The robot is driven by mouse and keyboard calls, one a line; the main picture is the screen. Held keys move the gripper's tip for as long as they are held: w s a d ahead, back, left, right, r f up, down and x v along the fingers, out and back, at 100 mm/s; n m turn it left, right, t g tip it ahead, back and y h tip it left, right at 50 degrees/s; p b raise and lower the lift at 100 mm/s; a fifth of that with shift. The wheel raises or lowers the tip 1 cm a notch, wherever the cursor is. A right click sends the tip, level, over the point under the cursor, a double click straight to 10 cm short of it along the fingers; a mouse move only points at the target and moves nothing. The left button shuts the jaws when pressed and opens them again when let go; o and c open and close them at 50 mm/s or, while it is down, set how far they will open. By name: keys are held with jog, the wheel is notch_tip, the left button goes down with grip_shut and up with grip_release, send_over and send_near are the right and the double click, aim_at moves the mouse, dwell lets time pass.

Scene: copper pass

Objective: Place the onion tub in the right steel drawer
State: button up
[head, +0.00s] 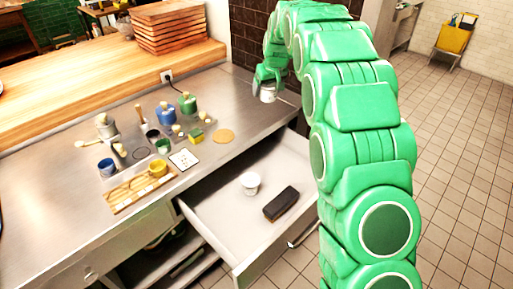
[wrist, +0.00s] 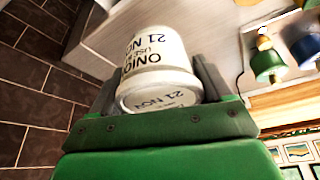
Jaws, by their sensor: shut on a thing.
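The onion tub (wrist: 152,65) is a white tub with dark lettering that includes "ONION" and "21 NOV". My gripper (wrist: 155,85) is shut on it, one finger on each side. In the head view the tub (head: 267,93) shows below my gripper (head: 266,84), at the back right end of the steel counter. I cannot tell whether it touches the counter. The right steel drawer (head: 222,221) is pulled open below the counter. A white cup-like tub (head: 250,184) and a dark oblong block (head: 281,204) lie inside it.
Several pots stand mid-counter, including a blue one (head: 166,113) and a green one (head: 187,103). My arm passes close by the drawer's right side.

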jog(key=s+f+n+y, duration=0.1)
jog(key=s+f+n, duration=0.2)
jog(key=s+f, duration=0.25)
jog(key=n+g+y, duration=0.1)
jog(key=n+g, duration=0.5)
jog(key=n, duration=0.9)
send_over(227, 224)
jog(key=d, duration=0.2)
notch_tip(227, 224, down, 16)
jog(key=shift+w+a+f, duration=0.1)
jog(key=shift+w+f, duration=0.05)
jog(key=shift+f, duration=2.2)
jog(key=shift+w+a+f, duration=0.1)
jog(key=shift+w+f, duration=0.05)
jog(key=shift+f, duration=2.2)
jog(key=shift+f, duration=0.1)
jog(key=o, duration=1.1)
